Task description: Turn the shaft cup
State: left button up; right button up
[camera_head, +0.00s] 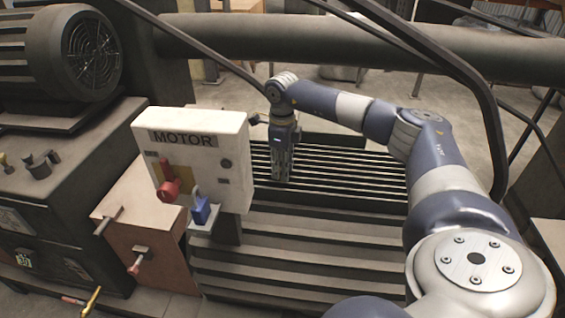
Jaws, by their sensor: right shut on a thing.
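My right arm reaches in from the right, over the slatted deck. My right gripper (283,165) hangs down behind and to the right of the white MOTOR box. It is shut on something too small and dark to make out. I cannot pick out the shaft cup for certain. A small dark part (254,119) sticks out near the box's top right edge, just left of the gripper. I cannot tell whether it belongs to the box, the gripper or the cup. My left gripper is not in view.
The white MOTOR box (202,150) carries a red handle (169,189) and a blue padlock (201,211). A dark ribbed motor (62,50) stands at the left. A thick dark pipe (330,40) and black bars cross the back. The slatted deck (300,255) in front is clear.

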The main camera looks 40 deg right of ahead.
jog(key=shift+m, duration=0.3)
jog(key=o, duration=1)
jog(key=shift+o, duration=0.2)
jog(key=shift+r, duration=0.15)
notch_tip(320, 180, up, 12)
dwell(0.3)
